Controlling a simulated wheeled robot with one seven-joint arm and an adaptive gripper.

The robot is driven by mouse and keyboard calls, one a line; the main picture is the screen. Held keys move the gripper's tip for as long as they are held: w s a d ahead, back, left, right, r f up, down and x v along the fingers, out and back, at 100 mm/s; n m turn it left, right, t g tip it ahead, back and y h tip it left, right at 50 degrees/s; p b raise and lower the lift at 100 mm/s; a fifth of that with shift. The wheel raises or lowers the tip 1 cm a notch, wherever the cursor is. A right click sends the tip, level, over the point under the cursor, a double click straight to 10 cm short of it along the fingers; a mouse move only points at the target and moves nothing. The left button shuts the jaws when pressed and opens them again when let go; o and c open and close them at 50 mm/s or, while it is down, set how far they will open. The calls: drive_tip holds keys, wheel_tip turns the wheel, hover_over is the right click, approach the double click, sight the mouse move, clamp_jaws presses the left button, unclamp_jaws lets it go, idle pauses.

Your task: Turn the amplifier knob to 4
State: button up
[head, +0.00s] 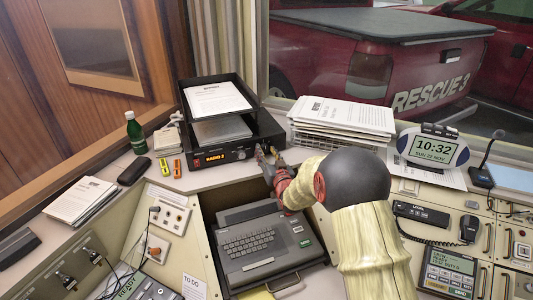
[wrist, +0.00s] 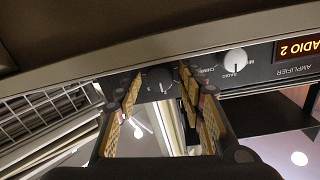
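The amplifier (head: 200,162) is a black unit with an orange display reading "RADIO 2", on the ledge under a document tray. In the wrist view, which is upside down, its front panel carries a dark round knob (wrist: 158,80) with a pale pointer mark and a white knob (wrist: 236,60) beside the display (wrist: 297,47). My gripper (head: 267,155) is at the right end of the panel. In the wrist view, my gripper (wrist: 161,84) has its fingers apart on either side of the dark knob, with gaps visible. The scale around that knob is too small to read.
A black tray with papers (head: 218,99) sits on the amplifier. A wire basket of papers (head: 343,117) stands close to its right. A laptop-like keyboard unit (head: 262,245) lies below my gripper. Yellow and orange markers (head: 177,168) and a green bottle (head: 136,133) stand left.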

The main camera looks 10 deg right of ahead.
drive_tip(key=c, duration=0.9)
drive_tip(key=m+b, duration=0.1)
drive_tip(key=m, duration=0.2)
drive_tip(key=shift+m, duration=0.4)
drive_tip(key=m, duration=0.4)
drive_tip(key=shift+r+g, duration=0.1)
drive_tip(key=shift+g, duration=0.2)
drive_tip(key=m+p, duration=0.2)
drive_tip(key=m, duration=0.4)
drive_tip(key=shift+d+r+y, duration=0.1)
drive_tip(key=shift+d+y, duration=0.05)
drive_tip(key=shift+y, duration=0.25)
drive_tip(key=m+p, duration=0.2)
drive_tip(key=m, duration=0.3)
drive_tip(key=shift+y, duration=0.3)
drive_tip(key=shift+m, duration=0.3)
drive_tip(key=o, duration=1.1)
